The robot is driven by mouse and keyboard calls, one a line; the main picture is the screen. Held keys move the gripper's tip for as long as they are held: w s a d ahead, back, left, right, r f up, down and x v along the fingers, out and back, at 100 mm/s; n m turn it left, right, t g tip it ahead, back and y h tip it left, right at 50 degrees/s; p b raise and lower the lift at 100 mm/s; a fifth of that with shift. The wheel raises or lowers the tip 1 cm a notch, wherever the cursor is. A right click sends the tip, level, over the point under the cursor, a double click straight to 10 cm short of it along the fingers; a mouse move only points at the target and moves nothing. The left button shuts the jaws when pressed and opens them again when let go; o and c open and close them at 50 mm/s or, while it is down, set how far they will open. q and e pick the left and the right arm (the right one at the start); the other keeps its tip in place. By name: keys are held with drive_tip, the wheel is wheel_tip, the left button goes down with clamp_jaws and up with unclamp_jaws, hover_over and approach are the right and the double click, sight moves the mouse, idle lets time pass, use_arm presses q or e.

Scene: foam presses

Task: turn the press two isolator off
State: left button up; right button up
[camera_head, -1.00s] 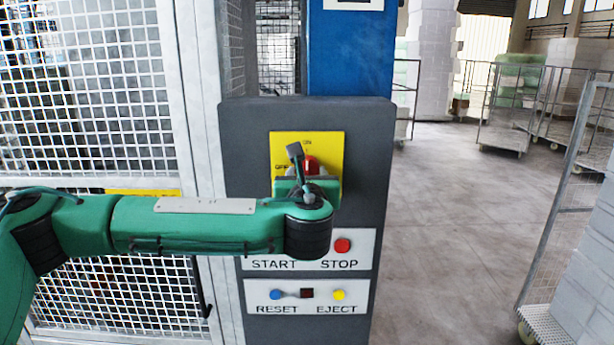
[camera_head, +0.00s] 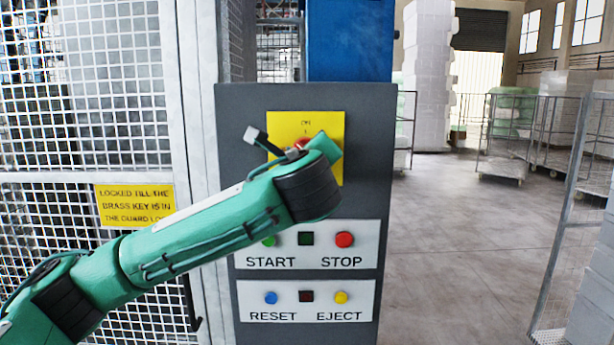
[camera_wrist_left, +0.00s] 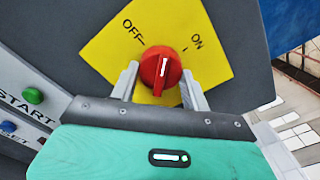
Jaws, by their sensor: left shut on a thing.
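The press isolator is a red rotary knob (camera_wrist_left: 160,70) on a yellow plate (camera_wrist_left: 112,52) marked OFF and ON. In the left wrist view its white pointer line lies between the OFF and ON marks. My left gripper (camera_wrist_left: 157,80) has a finger on each side of the knob and is shut on it. In the head view the yellow plate (camera_head: 334,122) is at the top of the grey control panel (camera_head: 235,120). My left wrist covers most of the knob there, and only a red sliver (camera_head: 301,144) shows. My right gripper is not in view.
START (camera_head: 268,240) and STOP (camera_head: 344,239) buttons sit below the isolator, with RESET (camera_head: 270,297) and EJECT (camera_head: 341,297) lower. A mesh guard (camera_head: 105,110) with a yellow notice (camera_head: 135,205) stands left. Open floor (camera_head: 450,235) and wire trolleys (camera_head: 545,125) are right.

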use_arm(q)
drive_tip(key=shift+r+n+b, duration=0.1)
drive_tip(key=shift+n+b, duration=3.4)
drive_tip(key=shift+n, duration=1.1)
drive_tip(key=o, duration=1)
drive_tip(key=shift+s, duration=0.1)
